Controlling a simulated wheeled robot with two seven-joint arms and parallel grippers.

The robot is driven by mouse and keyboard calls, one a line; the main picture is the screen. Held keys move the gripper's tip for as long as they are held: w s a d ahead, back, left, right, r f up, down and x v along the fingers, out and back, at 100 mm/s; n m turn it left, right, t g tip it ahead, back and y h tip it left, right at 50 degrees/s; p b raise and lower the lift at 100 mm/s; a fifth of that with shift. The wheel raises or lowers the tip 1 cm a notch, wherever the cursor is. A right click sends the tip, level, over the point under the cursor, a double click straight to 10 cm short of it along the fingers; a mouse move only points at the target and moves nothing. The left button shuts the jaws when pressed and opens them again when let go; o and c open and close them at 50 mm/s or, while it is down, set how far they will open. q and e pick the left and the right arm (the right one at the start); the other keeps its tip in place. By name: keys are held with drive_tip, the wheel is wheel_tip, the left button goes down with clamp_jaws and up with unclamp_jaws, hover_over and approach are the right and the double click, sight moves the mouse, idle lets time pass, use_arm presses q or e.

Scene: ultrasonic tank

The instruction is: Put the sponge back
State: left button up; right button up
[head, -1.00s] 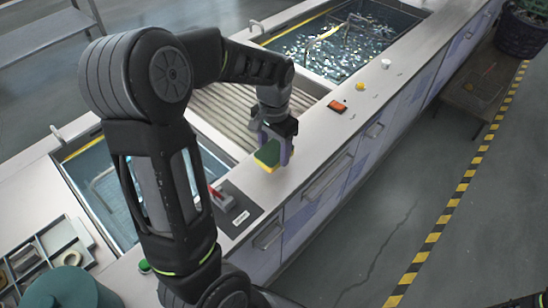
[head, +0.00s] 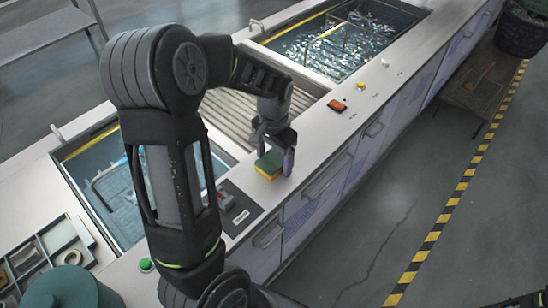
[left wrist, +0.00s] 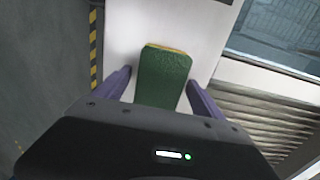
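The sponge (head: 269,166), green on top and yellow below, rests on the pale front counter strip, near its front edge. My left gripper (head: 276,157) is over it with one finger on each side. The left wrist view shows the sponge's green face (left wrist: 163,78) between the two purple fingers of the left gripper (left wrist: 160,84). Gaps show between the fingers and the sponge, so the gripper is open.
A control panel (head: 243,214) with a red switch is left of the sponge. An orange-red object (head: 337,105) lies farther along the strip. A water tank (head: 345,48) is behind, another (head: 105,185) at left. A ribbed drainboard (head: 238,115) lies between them.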

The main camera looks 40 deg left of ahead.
sight(274, 159)
use_arm(q)
drive_tip(key=shift+r, duration=0.25)
drive_tip(key=shift+w+r, duration=0.1)
drive_tip(key=shift+r, duration=0.1)
wheel_tip(274, 159, up, 11)
drive_tip(key=b, duration=0.1)
drive_tip(key=shift+r, duration=0.2)
